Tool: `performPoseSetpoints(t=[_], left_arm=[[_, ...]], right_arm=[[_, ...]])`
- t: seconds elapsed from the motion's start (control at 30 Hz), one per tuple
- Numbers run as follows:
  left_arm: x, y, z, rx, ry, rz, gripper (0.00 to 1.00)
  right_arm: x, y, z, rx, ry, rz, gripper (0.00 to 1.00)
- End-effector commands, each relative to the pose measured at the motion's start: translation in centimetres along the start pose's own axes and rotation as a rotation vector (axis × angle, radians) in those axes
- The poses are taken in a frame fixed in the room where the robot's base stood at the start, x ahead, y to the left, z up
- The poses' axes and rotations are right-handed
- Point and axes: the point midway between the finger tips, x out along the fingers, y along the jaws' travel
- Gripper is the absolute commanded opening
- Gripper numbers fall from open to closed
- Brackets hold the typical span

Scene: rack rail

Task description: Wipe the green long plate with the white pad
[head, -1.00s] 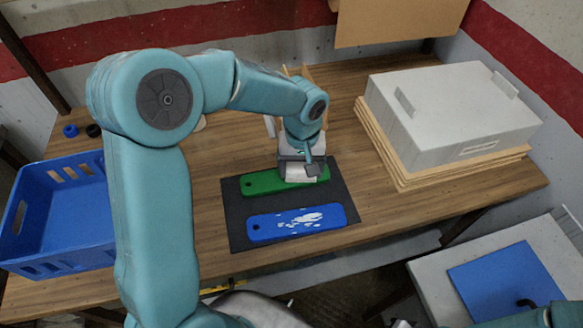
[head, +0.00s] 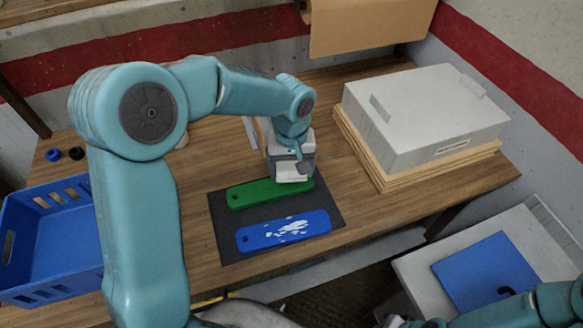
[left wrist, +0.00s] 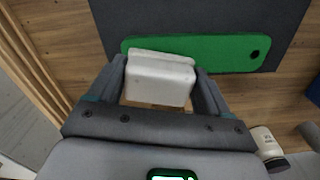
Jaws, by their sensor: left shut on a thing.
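The green long plate (head: 255,194) lies on a dark mat (head: 222,235), and its visible top looks plain green with no white marks. My left gripper (head: 292,168) is shut on the white pad (head: 290,176), over the plate's right end. In the left wrist view the pad (left wrist: 160,80) sits between the fingers and overlaps one end of the green plate (left wrist: 215,52). The pad hides that end, and I cannot tell whether it touches the plate. My right gripper is not in view.
A blue long plate (head: 260,238) with white smears lies in front of the green one. A blue crate (head: 55,245) stands at the left. A grey box (head: 425,115) on stacked boards stands at the right. Bare wood (head: 215,150) lies behind the mat.

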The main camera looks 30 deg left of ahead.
Motion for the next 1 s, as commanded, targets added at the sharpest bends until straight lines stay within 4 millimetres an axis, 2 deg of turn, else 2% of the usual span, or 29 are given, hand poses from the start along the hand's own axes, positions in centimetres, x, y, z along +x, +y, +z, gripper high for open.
performPoseSetpoints(t=[0.03,0.13,0.5,0.83,1.0], left_arm=[[-1.0,0.0,0.0,0.0,0.001,0.001,0.49],[-2.0,0.0,0.0,0.0,0.0,0.0,0.49],[-2.2,0.0,0.0,0.0,0.0,0.0,0.49],[-5.2,0.0,0.0,0.0,0.001,0.0,0.49],[-5.2,0.0,0.0,0.0,0.0,0.0,0.49]], right_arm=[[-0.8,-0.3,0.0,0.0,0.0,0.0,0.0],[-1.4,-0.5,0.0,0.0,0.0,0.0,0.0],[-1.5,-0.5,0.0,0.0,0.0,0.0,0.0],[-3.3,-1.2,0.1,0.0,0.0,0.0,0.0],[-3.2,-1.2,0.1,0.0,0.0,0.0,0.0]])
